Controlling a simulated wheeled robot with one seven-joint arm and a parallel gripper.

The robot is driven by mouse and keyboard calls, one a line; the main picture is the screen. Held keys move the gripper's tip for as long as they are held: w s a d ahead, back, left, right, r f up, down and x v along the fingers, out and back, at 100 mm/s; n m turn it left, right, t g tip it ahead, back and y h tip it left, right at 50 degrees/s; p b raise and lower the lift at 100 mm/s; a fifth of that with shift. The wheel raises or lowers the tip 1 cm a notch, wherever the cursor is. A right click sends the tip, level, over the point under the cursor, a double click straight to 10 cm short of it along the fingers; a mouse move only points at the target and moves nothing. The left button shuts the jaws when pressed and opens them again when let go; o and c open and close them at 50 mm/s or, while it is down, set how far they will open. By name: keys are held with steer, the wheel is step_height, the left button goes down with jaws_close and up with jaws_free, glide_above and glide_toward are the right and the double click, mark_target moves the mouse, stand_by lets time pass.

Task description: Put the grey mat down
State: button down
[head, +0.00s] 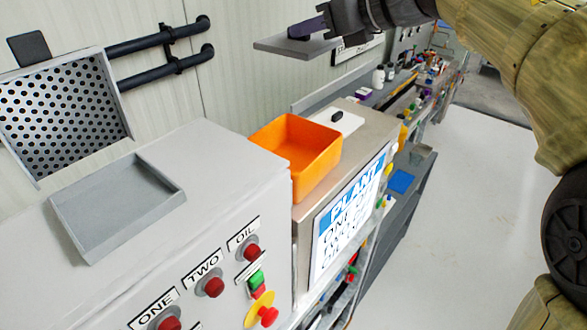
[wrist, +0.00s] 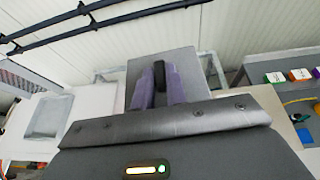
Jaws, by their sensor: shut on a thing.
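The grey mat (head: 272,44) is a thin flat plate with a small dark handle. It hangs in the air in the upper middle of the head view, roughly level. My gripper (head: 306,29) is shut on its handle from the right. In the wrist view the mat (wrist: 186,64) lies beyond my purple fingers (wrist: 159,86), which close around the black handle (wrist: 159,72). The mat is apart from the surfaces below. Part of it is hidden by my gripper.
A shallow grey tray (head: 75,237) sits on the light grey cabinet (head: 215,155) with red buttons. An orange bin (head: 318,165) and a white plate with a black handle (head: 338,121) stand on the panel beside it. Dark pipes (head: 160,75) run along the wall. A cluttered bench recedes behind.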

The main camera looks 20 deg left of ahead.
steer(key=f+b, duration=0.1)
steer(key=f, duration=0.1)
steer(key=f+b, duration=0.4)
steer(key=shift+w, duration=0.25)
steer(key=shift+r, duration=0.1)
steer(key=shift+f, duration=2.9)
steer(key=shift+f, duration=0.15)
step_height(320, 180, down, 4)
steer(key=shift+r+p, duration=0.1)
steer(key=shift+p, duration=0.25)
steer(key=shift+f+b, duration=0.65)
steer(key=shift+b, duration=0.1)
